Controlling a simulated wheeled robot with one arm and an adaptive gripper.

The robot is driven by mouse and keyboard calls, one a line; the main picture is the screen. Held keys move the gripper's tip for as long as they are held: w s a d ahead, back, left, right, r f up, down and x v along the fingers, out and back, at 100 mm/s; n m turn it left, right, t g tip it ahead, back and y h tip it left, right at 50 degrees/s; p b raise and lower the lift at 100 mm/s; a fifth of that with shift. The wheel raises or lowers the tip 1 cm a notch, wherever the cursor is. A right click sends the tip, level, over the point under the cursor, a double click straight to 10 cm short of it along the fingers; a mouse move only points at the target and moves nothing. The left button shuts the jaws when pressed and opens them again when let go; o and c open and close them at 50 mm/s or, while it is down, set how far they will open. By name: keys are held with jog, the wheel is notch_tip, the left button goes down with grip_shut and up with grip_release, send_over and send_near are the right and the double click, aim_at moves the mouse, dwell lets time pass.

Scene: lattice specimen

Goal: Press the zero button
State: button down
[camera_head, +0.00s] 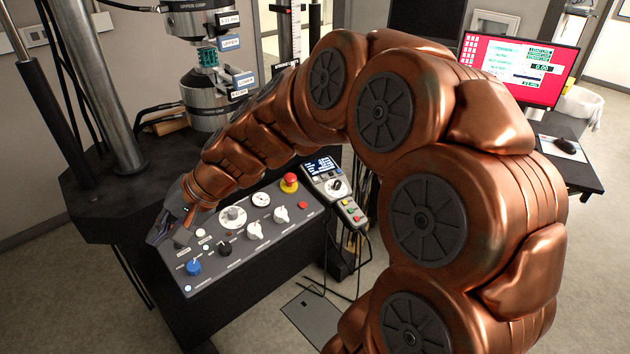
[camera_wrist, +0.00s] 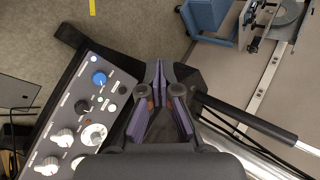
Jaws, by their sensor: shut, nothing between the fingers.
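The grey control panel (camera_head: 240,262) slopes at the front of the black machine base. One pale button (camera_head: 200,232) sits close to my gripper (camera_head: 165,230). The labels are too small to read, so I cannot tell which button is zero. My gripper is shut and empty at the panel's left end. In the wrist view, my fingertips (camera_wrist: 159,72) meet beyond the panel's edge, beside the blue knob (camera_wrist: 99,77) and pale buttons (camera_wrist: 113,108). Contact is not visible.
A red emergency stop (camera_head: 289,182) and a handset (camera_head: 335,187) with a cable are at the panel's right end. The test machine's metal column (camera_head: 97,80) and grips (camera_head: 206,95) rise behind. A monitor (camera_head: 518,68) stands at right.

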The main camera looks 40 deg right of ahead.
jog(key=w+d+m+t+h, duration=0.2)
jog(key=w+d+m+t, duration=0.2)
jog(key=w+d+m, duration=0.55)
jog(key=w+d+m+t+h, duration=0.25)
jog(key=w+d, duration=0.35)
jog(key=d, duration=0.8)
jog(key=s+d+f+m+h, duration=0.1)
jog(key=d+f+m, duration=0.3)
jog(key=d, duration=0.5)
jog(key=s+d+f+m+h+b, duration=0.1)
jog(key=s+d+f+m+h, duration=0.1)
jog(key=d, duration=0.7)
jog(key=s+d+f+m+h, duration=0.2)
jog(key=d+f+m+h, duration=0.2)
jog(key=d, duration=0.5)
jog(key=shift+s+d+f+m, duration=0.25)
jog(key=shift+f+m, duration=0.65)
jog(key=shift+b, duration=0.35)
jog(key=b, duration=0.5)
send_over(315, 179)
jog(key=s, duration=0.2)
notch_tip(315, 179, down, 7)
jog(key=shift+a, duration=0.1)
jog(key=shift+w+f+b, duration=0.2)
jog(key=shift+f+b, duration=0.55)
jog(key=shift+b, duration=0.15)
